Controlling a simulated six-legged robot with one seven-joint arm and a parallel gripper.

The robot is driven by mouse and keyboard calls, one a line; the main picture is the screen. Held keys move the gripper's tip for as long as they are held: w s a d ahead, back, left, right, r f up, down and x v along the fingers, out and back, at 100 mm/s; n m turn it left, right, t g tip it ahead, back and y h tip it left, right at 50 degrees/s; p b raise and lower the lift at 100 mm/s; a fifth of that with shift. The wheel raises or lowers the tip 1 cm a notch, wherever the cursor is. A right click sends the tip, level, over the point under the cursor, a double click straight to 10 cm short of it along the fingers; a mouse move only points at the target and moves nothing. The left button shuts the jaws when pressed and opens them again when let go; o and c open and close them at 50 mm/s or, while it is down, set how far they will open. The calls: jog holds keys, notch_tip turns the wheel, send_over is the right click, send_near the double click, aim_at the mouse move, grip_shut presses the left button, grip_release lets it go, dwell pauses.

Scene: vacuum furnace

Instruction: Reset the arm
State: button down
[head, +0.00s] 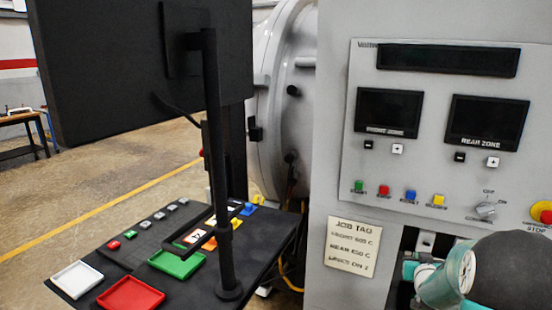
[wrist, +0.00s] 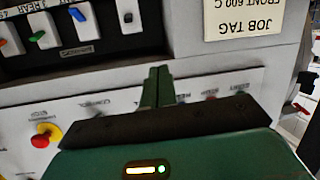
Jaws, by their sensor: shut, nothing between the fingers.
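My gripper (wrist: 159,72) shows in the wrist view with its two green fingers pressed together and nothing between them. The fingers point at the grey furnace panel (wrist: 215,62); I cannot tell how far from it they are. In the head view, a teal and black part of my arm (head: 447,277) is in front of the cabinet's lower right. The fingers cannot be made out there.
In the upside-down wrist view, a slotted recess (wrist: 95,50) with coloured levers and the job tag (wrist: 243,18) lie beyond the fingers. The red stop button (wrist: 40,141) is at left. In the head view, a monitor (head: 115,70) stands over a black table with trays (head: 132,294).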

jog(key=s+a+r+n+g+y, duration=0.1)
jog(key=s+a+r, duration=0.3)
jog(key=a, duration=0.3)
jog(key=s+a+r+g+y, duration=0.1)
jog(key=s+a+r+g, duration=0.1)
jog(key=s+a+r, duration=0.3)
jog(key=s+a+r+n+g+y, duration=0.1)
jog(key=s+a+r, duration=0.15)
jog(key=a, duration=0.55)
jog(key=s+a+g+y, duration=0.1)
jog(key=s+a+g, duration=0.1)
jog(key=s+a, duration=0.4)
jog(key=s+a+n+g+y, duration=0.1)
jog(key=s+a, duration=0.4)
jog(key=s, duration=0.9)
jog(key=shift+s+a+f+n+g+y, duration=0.2)
jog(key=shift+a+n+g+y, duration=0.15)
jog(key=shift+g, duration=0.25)
